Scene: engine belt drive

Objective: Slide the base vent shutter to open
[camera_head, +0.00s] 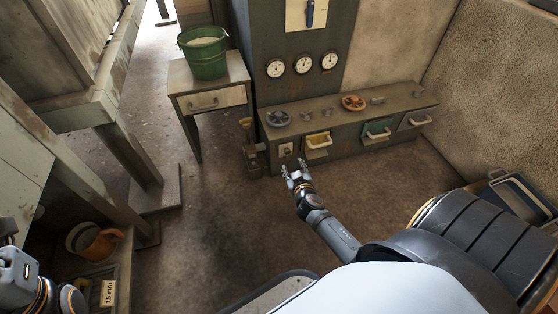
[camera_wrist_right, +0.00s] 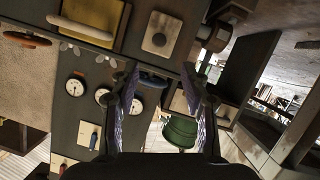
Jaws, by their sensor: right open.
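A low grey console (camera_head: 345,135) stands against the wall. At the left end of its front is a small pale square plate with a dark knob (camera_head: 286,150), which also shows in the right wrist view (camera_wrist_right: 160,34). I cannot tell for sure whether this plate is the base vent shutter. My right gripper (camera_head: 294,167) is open and empty, just in front of and below the plate. In the right wrist view its two fingers (camera_wrist_right: 160,78) are apart with nothing between them. Parts of my left arm show at the lower left, without its fingers.
A yellow pull-out bin (camera_head: 318,141), a teal one (camera_head: 378,131) and a drawer handle (camera_head: 416,122) line the console front to the right. A small table (camera_head: 205,85) bears a green bucket (camera_head: 204,58). Bare floor lies between.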

